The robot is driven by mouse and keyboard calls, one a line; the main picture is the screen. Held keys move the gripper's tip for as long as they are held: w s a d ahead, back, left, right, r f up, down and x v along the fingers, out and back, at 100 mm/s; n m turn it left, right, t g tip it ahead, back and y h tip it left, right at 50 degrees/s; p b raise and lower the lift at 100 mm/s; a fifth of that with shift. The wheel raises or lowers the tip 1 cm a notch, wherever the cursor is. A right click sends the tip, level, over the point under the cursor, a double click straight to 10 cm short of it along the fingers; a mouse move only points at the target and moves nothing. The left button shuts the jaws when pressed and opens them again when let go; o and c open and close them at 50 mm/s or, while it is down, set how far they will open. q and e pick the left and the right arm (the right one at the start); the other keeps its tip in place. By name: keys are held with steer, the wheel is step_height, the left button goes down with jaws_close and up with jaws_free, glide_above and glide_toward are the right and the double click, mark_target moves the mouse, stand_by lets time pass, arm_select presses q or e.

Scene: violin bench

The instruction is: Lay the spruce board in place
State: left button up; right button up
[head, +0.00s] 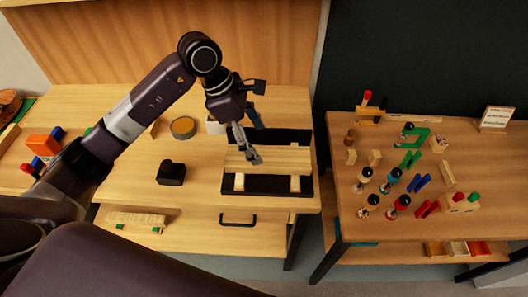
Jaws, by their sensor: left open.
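The spruce board (285,160) is a pale, striped wooden plate. It lies roughly level across a black mat or tray (268,193) near the right end of the left bench. My left gripper (257,142) is open, pointing down over the board's left part. One fingertip is very near or at the board; I cannot tell whether it touches. The gripper hides part of the board's left end. My right gripper is out of view.
A black block (171,173) and a round tin (183,127) stand left of the mat. The right bench (330,170) holds clamps, small wooden blocks and bottle-like items. A gap separates the benches.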

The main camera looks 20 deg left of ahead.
arm_select(q)
steer(key=v, duration=0.5)
steer(key=shift+a+r+b, duration=0.1)
steer(key=shift+r+b, duration=0.2)
steer(key=shift+b, duration=0.1)
steer(key=shift+s, duration=0.1)
